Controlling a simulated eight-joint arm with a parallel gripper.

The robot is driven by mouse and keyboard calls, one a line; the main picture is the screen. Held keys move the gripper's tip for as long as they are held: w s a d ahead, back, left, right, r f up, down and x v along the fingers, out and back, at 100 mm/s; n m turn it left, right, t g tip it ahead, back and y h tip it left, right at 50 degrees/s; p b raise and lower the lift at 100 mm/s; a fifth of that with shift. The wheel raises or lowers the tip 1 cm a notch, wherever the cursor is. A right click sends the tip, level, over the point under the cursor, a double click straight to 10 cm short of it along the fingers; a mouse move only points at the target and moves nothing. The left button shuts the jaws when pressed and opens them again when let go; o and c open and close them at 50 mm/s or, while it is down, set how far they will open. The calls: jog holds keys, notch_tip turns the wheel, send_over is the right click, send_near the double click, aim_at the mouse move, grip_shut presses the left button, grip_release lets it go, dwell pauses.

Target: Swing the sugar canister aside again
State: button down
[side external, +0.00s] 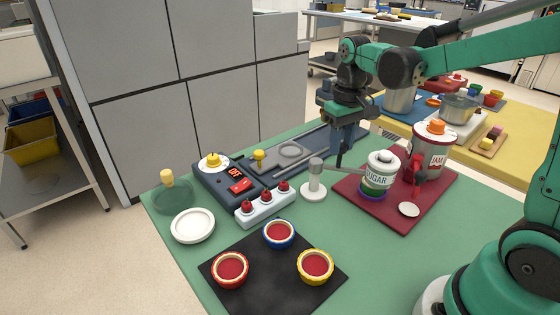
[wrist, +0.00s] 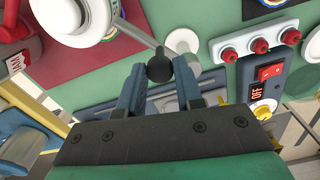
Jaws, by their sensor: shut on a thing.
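The sugar canister (side external: 380,174) is white with a green band and a "SUGAR" label. It stands upright on the dark red mat (side external: 350,187), at or over a purple ring (side external: 372,197). A grey bar runs from it towards a white post (side external: 314,178). In the wrist view the canister's white lid (wrist: 78,22) is at the top left, partly cut off, and the post (wrist: 184,45) is right of it. My gripper (side external: 340,160) is between post and canister. In the wrist view its fingers (wrist: 160,78) are shut on a black knob (wrist: 160,66) by the bar.
A switch box (side external: 236,180) and a red-button panel (side external: 264,207) lie left of the post. Three filled cups stand on a black mat (side external: 285,282) in front.

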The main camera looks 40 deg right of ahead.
jog(key=shift+s+a+m, duration=0.1)
jog(key=shift+a+m, duration=0.55)
jog(key=shift+m, duration=1.05)
jog(key=shift+s+a+m, duration=0.1)
jog(key=shift+a+m, duration=0.55)
jog(key=shift+m, duration=1.05)
jog(key=shift+s+a+m, duration=0.1)
jog(key=shift+a+m, duration=0.55)
jog(key=shift+m, duration=1.05)
jog(key=c, duration=0.6)
grip_release()
notch_tip(320, 180, up, 6)
jog(key=shift+f, duration=0.2)
